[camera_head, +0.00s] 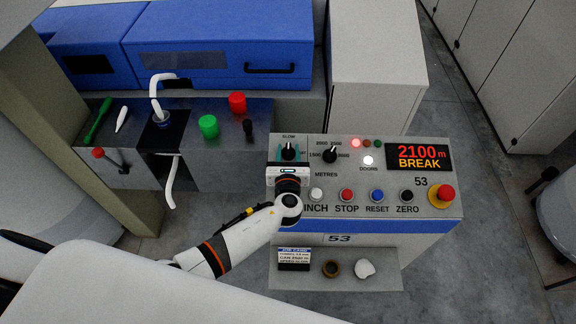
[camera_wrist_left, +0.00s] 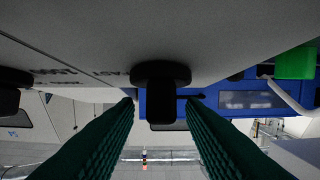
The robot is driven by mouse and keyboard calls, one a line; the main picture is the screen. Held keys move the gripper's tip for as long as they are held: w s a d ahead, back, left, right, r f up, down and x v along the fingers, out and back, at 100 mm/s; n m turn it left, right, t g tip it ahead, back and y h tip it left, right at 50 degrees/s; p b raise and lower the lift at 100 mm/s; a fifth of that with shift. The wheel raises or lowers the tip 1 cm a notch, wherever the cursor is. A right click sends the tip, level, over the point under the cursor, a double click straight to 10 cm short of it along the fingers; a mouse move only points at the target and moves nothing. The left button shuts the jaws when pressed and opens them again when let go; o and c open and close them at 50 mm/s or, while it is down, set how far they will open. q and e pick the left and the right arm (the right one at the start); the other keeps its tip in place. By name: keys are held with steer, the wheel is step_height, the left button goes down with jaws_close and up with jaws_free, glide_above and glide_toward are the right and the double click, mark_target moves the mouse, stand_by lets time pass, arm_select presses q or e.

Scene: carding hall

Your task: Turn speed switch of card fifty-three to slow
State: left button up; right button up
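The control panel (camera_head: 390,205) of card 53 faces me, with "53" printed on its front and near its stop button. The speed switch (camera_head: 289,150) is a small black knob at its upper left, with "SLOW" printed above it. Its exact pointer setting is too small to tell. My left gripper (camera_head: 289,156) is at this knob, its teal fingers on either side. In the left wrist view the dark knob (camera_wrist_left: 165,97) lies between the two green ribbed fingertips (camera_wrist_left: 161,103), which are apart with slim gaps beside it. My right gripper is out of view.
A metres selector (camera_head: 330,155) sits just right of the speed switch. Buttons (camera_head: 347,195) line the panel's lower edge, with a red mushroom stop (camera_head: 444,193) at right. A shelf (camera_head: 310,280) below holds a card, ring and white lump.

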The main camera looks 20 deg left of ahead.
arm_select(q)
steer(key=b+v, duration=0.1)
steer(key=v, duration=0.9)
steer(key=shift+s, duration=0.35)
